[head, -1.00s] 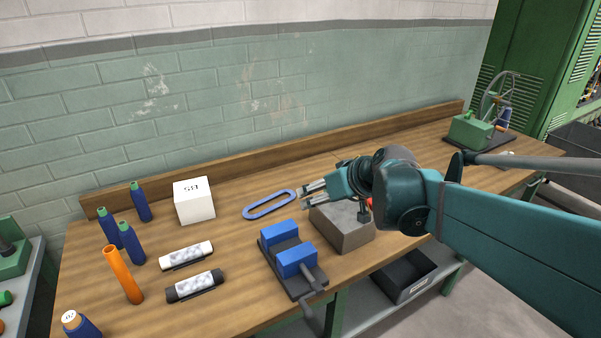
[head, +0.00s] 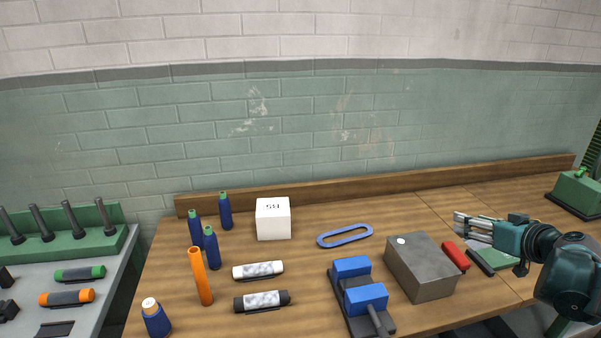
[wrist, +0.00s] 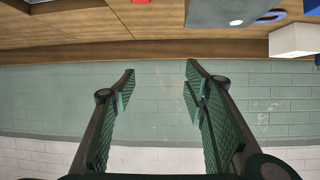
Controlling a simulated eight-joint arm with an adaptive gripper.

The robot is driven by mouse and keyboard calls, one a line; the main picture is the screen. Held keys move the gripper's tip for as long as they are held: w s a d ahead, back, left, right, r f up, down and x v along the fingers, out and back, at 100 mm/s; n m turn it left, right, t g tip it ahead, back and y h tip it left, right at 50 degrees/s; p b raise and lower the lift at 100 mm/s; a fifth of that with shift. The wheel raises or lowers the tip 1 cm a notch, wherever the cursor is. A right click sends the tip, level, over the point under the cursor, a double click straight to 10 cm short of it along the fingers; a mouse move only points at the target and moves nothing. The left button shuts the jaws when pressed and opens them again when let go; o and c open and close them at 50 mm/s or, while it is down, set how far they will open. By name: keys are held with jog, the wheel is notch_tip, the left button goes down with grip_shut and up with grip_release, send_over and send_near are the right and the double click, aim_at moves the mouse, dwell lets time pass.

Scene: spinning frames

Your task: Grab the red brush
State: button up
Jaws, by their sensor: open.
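A red brush (head: 455,255), a rounded bar in shape, lies on the bench in the head view, close to the right side of the grey metal block (head: 425,285). A sliver of red (wrist: 140,2) shows at the top edge of the wrist view. My gripper (head: 457,224) is above the bench, behind and above the red brush in the head view, pointing left. In the wrist view my gripper (wrist: 160,78) is open, with its two green-padded fingers apart and nothing between them; the wall lies behind.
A blue vise (head: 360,295) stands left of the grey block. A blue loop (head: 344,236) and white box (head: 273,220) lie further left, with white (head: 258,270) and black (head: 262,300) brushes and several blue bottles. A dark green flat item (head: 494,258) sits beside the red brush.

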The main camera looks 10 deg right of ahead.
jog(key=s+d, duration=0.1)
jog(key=d, duration=0.3)
send_near(459, 255)
jog(key=x, duration=0.4)
jog(key=shift+s+a, duration=0.1)
jog(key=shift+a, duration=0.15)
jog(key=shift+f, duration=0.1)
jog(key=shift+x, duration=1.3)
jog(key=shift+d+b+x, duration=0.1)
jog(key=shift+b+x, duration=0.4)
jog(key=shift+x, duration=0.8)
jog(key=shift+d+b+x, duration=0.15)
jog(key=shift+b+x, duration=0.3)
jog(key=shift+x, duration=0.85)
jog(key=shift+c, duration=0.3)
jog(key=c, duration=1)
